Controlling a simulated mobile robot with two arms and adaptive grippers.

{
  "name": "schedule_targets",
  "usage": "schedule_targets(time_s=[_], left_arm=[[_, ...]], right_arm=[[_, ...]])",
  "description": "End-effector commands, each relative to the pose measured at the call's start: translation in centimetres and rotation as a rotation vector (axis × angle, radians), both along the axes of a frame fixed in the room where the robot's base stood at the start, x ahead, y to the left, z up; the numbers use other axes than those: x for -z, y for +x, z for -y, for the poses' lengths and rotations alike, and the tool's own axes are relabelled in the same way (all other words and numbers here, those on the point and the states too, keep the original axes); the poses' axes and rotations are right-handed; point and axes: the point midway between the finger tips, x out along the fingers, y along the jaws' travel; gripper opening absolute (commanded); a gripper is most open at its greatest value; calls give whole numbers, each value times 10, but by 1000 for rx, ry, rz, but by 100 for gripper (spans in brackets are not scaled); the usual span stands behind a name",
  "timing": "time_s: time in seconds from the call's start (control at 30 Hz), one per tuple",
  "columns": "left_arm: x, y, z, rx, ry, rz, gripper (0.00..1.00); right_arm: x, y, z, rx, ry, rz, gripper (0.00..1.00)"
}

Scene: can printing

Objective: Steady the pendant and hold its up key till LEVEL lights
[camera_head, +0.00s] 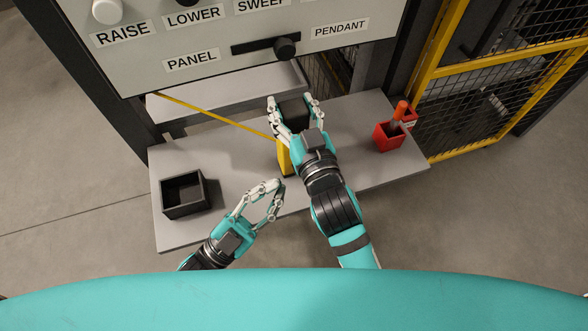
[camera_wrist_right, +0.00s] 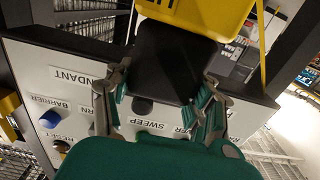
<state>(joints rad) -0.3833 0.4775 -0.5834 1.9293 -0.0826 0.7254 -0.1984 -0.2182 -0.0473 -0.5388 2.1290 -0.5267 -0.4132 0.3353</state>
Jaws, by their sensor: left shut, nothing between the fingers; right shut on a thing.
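The pendant is a yellow block (camera_head: 284,160) with a black part (camera_head: 293,108), above the grey shelf in the head view. My right gripper (camera_head: 295,101) is shut on the pendant's black part, one finger on each side. In the right wrist view, the black part (camera_wrist_right: 175,65) lies between my right fingers (camera_wrist_right: 162,95), with the yellow body (camera_wrist_right: 205,12) beyond it at the top edge, bearing partly cut-off dark letters. My left gripper (camera_head: 275,188) is shut and empty, lower left of the pendant and apart from it. The up key and a LEVEL light cannot be made out.
A yellow cable (camera_head: 210,115) runs from the pendant to the upper left. An open black box (camera_head: 183,196) stands left on the grey shelf (camera_head: 235,175); a red holder (camera_head: 386,138) stands right. The labelled panel (camera_head: 215,45) rises behind. Yellow-framed mesh fencing (camera_head: 490,85) is at right.

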Motion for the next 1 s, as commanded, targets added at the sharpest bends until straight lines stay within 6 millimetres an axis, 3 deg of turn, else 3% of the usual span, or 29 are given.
schedule_targets(time_s=[0.2,0.4,0.83,1.0], left_arm=[[32,11,-25,-33,592,451,0],[52,24,-46,-46,889,692,0],[57,28,-52,-48,961,753,0],[56,33,-43,-49,957,752,0]], right_arm=[[1,0,0,0,-2,0,1],[0,0,0,0,-1,-1,1],[1,0,0,0,-2,0,1],[1,0,0,0,-1,-1,1]])
